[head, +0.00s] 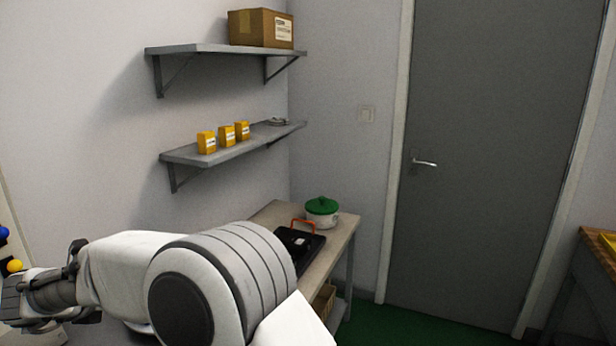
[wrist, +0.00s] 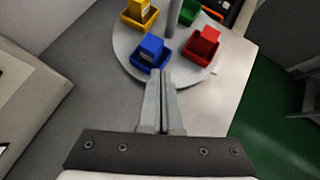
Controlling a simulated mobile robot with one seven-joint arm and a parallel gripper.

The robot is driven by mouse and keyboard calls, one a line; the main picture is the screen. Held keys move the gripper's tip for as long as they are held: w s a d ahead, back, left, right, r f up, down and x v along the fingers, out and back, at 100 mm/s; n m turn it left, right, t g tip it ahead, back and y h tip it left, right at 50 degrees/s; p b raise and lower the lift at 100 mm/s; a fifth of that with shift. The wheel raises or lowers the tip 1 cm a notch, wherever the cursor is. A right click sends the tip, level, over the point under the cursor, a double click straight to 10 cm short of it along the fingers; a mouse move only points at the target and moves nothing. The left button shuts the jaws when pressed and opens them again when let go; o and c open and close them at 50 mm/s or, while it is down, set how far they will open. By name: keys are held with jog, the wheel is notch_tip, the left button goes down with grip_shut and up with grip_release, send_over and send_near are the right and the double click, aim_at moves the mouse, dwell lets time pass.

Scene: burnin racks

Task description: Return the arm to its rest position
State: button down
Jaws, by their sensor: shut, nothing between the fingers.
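My gripper (wrist: 160,78) is shut, with its two grey fingers together and nothing between them. In the wrist view its fingertips appear just in front of a blue bin (wrist: 135,58) holding a blue block (wrist: 151,48); I cannot tell the height gap. In the head view my white arm reaches across the lower left, and its dark wrist end is at the left edge. The fingertips cannot be made out there.
The wrist view shows a round grey tray (wrist: 126,66) with a central post and yellow, green, blue and red bins. The head view shows a bench (head: 346,230) with a green-lidded pot (head: 321,211), wall shelves (head: 180,153), and a grey door (head: 490,150).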

jog(key=w+d+r+n+t+y, duration=0.2)
jog(key=w+d+r+n, duration=0.15)
jog(key=r, duration=0.45)
jog(key=w+d+r+n+t+y, duration=0.25)
jog(key=w+r+n, duration=0.2)
jog(key=r, duration=0.35)
jog(key=s+d+r+n+g+y, duration=0.1)
jog(key=s+d+r+n+y, duration=0.2)
jog(key=d+r+n, duration=0.65)
jog(key=s+d+f+n+g+h, duration=0.2)
jog(key=s+d+f+n, duration=0.3)
jog(key=s+d, duration=0.3)
jog(key=s+d+f+n+g+h, duration=0.3)
jog(key=s+d+f+n, duration=0.3)
jog(key=d, duration=0.9)
jog(key=s+d+f+n+g+h, duration=0.2)
jog(key=s+d+f+n, duration=0.3)
jog(key=s+d, duration=0.6)
jog(key=shift+s+d+f+n+h+p, duration=0.2)
jog(key=shift+d+n+h+p, duration=0.25)
jog(key=shift+d+n, duration=0.35)
jog(key=shift+g, duration=0.25)
